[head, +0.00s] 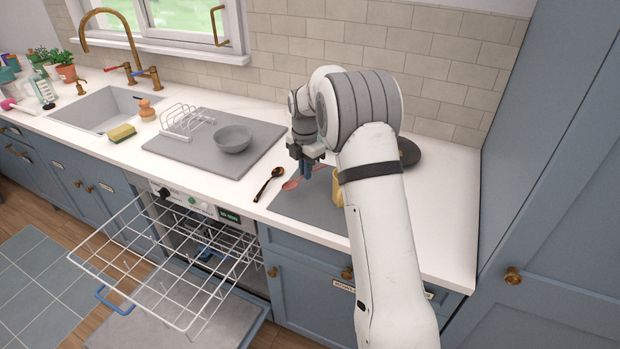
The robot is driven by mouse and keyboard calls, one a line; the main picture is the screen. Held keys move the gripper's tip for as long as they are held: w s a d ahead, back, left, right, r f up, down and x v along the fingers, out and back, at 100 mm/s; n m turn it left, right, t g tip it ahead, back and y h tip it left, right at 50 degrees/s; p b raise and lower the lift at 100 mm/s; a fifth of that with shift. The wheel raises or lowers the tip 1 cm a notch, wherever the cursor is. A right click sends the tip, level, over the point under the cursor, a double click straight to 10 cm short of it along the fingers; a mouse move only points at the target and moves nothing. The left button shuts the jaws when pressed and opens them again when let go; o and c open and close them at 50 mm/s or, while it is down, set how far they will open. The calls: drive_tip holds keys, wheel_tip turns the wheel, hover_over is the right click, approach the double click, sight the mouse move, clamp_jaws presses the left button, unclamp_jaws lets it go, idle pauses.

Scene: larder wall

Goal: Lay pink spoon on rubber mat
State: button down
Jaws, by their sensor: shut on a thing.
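The pink spoon (291,185) shows just below my gripper (306,172), its bowl to the left and its handle running up to the right. My gripper is shut on the spoon's handle, low over the counter. A flat grey mat (300,208), which may be the rubber mat, lies on the counter below and right of the spoon. The spoon shows at this mat's back left edge; I cannot tell if it touches. My arm hides the mat's right side. A larger grey mat (262,152) lies further left.
A black ladle-like spoon (270,184) lies just left of the pink spoon. A yellow mug (337,187) stands on the nearer mat, partly behind my arm. A grey bowl (232,139) and a white rack (184,120) stand on the larger mat. The dishwasher rack (165,262) is pulled out below.

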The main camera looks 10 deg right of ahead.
sight(306, 188)
drive_tip(key=shift+s+f, duration=0.15)
drive_tip(key=shift+f, duration=1.65)
drive_tip(key=shift+f, duration=0.1)
drive_tip(key=c, duration=2)
unclamp_jaws()
drive_tip(key=shift+f, duration=0.1)
drive_tip(key=o, duration=0.4)
drive_tip(key=shift+o, duration=0.2)
